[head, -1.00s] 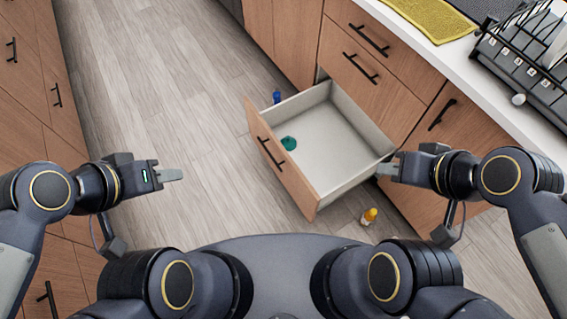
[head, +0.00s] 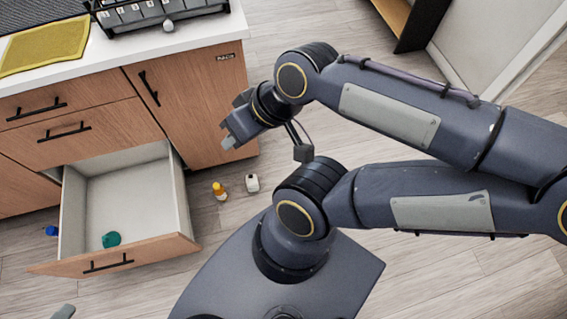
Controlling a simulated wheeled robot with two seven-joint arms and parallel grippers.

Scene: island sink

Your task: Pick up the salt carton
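A small white box-like item with a dark mark on top (head: 252,183) stands on the floor to the right of the open drawer; it looks like the salt carton, but its label is too small to read. My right gripper (head: 229,142) is above and slightly left of it in the picture, close to the cabinet front and apart from the item. Its fingers show edge-on, so I cannot tell how far open they are. Only a grey tip of what appears to be my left gripper (head: 64,312) shows at the bottom left edge.
A yellow bottle (head: 219,191) stands just left of the white item. The open drawer (head: 130,196) holds a teal item (head: 111,239). A blue item (head: 51,230) lies left of the drawer. The counter (head: 120,48) carries a dish rack (head: 160,12) and yellow cloth (head: 45,47).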

